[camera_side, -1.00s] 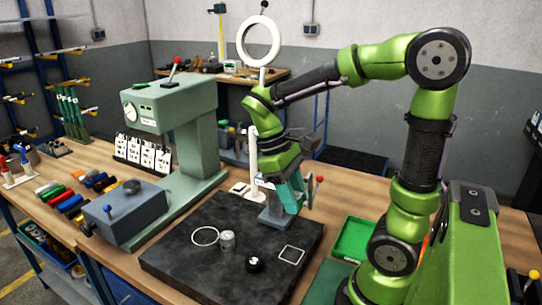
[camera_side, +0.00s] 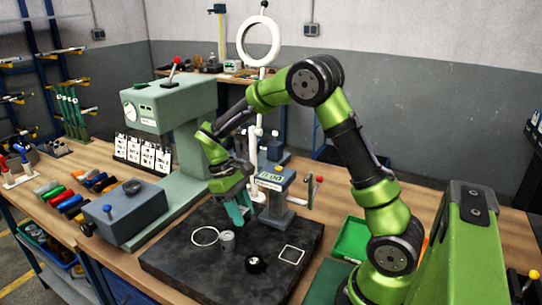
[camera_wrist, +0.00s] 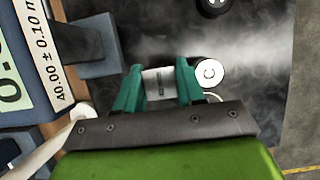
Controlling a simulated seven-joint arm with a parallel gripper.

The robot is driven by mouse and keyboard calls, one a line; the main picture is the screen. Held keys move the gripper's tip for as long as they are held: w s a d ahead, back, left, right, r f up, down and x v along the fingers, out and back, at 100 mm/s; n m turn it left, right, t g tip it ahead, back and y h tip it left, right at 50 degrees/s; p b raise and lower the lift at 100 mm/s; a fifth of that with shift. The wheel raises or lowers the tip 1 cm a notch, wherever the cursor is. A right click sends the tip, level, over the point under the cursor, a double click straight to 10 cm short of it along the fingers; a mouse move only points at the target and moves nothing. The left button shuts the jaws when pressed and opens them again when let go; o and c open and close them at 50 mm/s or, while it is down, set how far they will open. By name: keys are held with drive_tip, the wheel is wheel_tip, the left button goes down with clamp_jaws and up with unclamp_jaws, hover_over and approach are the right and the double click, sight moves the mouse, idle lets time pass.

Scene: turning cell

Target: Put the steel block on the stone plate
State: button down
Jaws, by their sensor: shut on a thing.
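My gripper (camera_side: 239,212) has teal fingers and hangs over the back part of the dark stone plate (camera_side: 195,272). In the wrist view, my gripper (camera_wrist: 158,82) is shut on the steel block (camera_wrist: 159,84), a small pale grey piece with a dark mark. In the side view the fingers hide the block. The fingertips look above the plate; the exact gap cannot be told. A grey steel cylinder (camera_side: 227,242) stands on the plate close by the fingers; its top, marked C, shows in the wrist view (camera_wrist: 210,74).
A black round piece (camera_side: 255,264), a white circle outline (camera_side: 205,236) and a white square outline (camera_side: 291,254) are on the plate. A blue-grey stand (camera_side: 277,203) with a label is behind it. A green machine (camera_side: 185,140) rises at left; a green tray (camera_side: 352,240) is at right.

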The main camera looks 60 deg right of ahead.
drive_tip(key=shift+w+d, duration=0.15)
drive_tip(key=shift+w, duration=0.85)
drive_tip(key=shift+f, duration=1.8)
drive_tip(key=shift+f, duration=0.1)
drive_tip(key=c, duration=0.7)
unclamp_jaws()
drive_tip(key=shift+f, duration=0.1)
drive_tip(key=v, duration=1.2)
drive_tip(key=s+a+r+m+t, duration=0.1)
drive_tip(key=s+a+r+t, duration=0.45)
drive_tip(key=s+r, duration=0.4)
drive_tip(key=s+a+m+t, duration=0.1)
drive_tip(key=s+t, duration=0.1)
drive_tip(key=s, duration=0.1)
drive_tip(key=s+a+m+t+y, duration=0.1)
drive_tip(key=s+t, duration=0.1)
drive_tip(key=s, duration=0.1)
drive_tip(key=s+a+f+m+t+y, duration=0.1)
drive_tip(key=s+t, duration=0.1)
drive_tip(key=s, duration=0.1)
drive_tip(key=shift+s+a+f, duration=0.1)
drive_tip(key=shift+s+a, duration=0.05)
